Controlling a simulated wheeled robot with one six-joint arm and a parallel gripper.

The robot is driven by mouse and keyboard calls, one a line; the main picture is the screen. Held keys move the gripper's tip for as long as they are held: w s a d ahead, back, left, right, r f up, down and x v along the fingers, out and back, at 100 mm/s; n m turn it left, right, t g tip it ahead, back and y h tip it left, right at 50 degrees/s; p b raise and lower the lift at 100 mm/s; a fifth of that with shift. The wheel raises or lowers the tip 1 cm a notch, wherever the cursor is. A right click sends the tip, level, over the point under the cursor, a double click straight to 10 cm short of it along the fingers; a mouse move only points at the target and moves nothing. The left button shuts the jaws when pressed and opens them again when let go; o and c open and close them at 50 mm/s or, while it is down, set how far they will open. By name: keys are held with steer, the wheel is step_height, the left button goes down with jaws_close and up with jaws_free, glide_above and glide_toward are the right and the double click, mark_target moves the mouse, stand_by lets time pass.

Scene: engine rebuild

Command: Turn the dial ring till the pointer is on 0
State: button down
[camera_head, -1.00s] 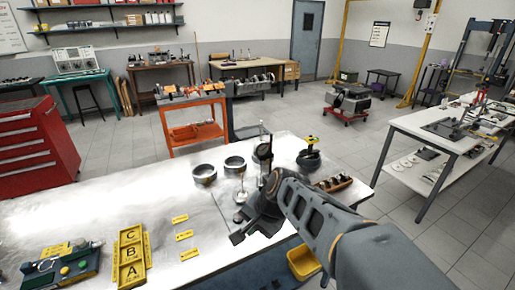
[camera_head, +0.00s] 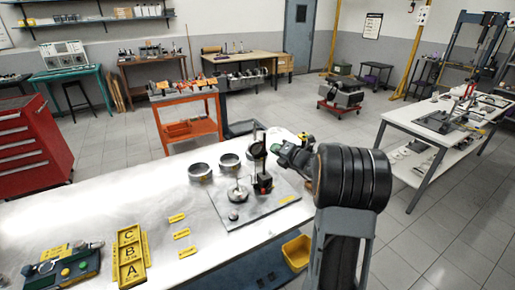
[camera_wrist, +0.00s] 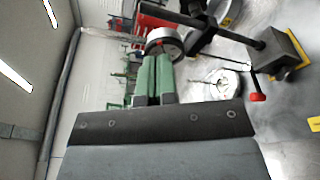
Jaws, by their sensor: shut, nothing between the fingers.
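The dial gauge (camera_head: 258,150) sits on an upright stand, whose black base (camera_head: 263,184) stands on a grey plate on the bench. In the wrist view a round, silver-rimmed body that looks like the gauge (camera_wrist: 165,42) lies just beyond the fingertips. Its face, pointer and numbers cannot be read in either view. My gripper (camera_head: 276,148) is just right of the gauge in the head view, raised above the bench. Its green fingers also show in the wrist view (camera_wrist: 153,65), shut together and empty. I cannot tell whether they touch the dial ring.
A round metal piece (camera_head: 237,195) lies on the grey plate (camera_head: 270,210). Two metal rings (camera_head: 200,172) stand behind. Yellow labels and a yellow A-B-C tray (camera_head: 130,262) are to the left. A yellow bin (camera_head: 297,252) is below the bench edge.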

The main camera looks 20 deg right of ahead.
steer(key=shift+d+r+p+x, duration=0.1)
steer(key=shift+d+x, duration=0.05)
steer(key=shift+x, duration=0.65)
steer(key=shift+d+r+p+x, duration=0.1)
steer(key=shift+d+p+x, duration=0.05)
steer(key=shift+x, duration=0.7)
steer(key=shift+d+r+p+x, duration=0.1)
steer(key=shift+d+x, duration=0.05)
steer(key=shift+x, duration=0.65)
steer(key=shift+w, duration=0.25)
steer(key=shift+a+f+b, duration=0.3)
steer(key=shift+a+b, duration=0.1)
steer(key=shift+a, duration=0.1)
steer(key=v, duration=0.6)
steer(key=shift+s+a+f, duration=0.15)
steer(key=shift+s+a, duration=0.05)
steer(key=shift+a, duration=0.1)
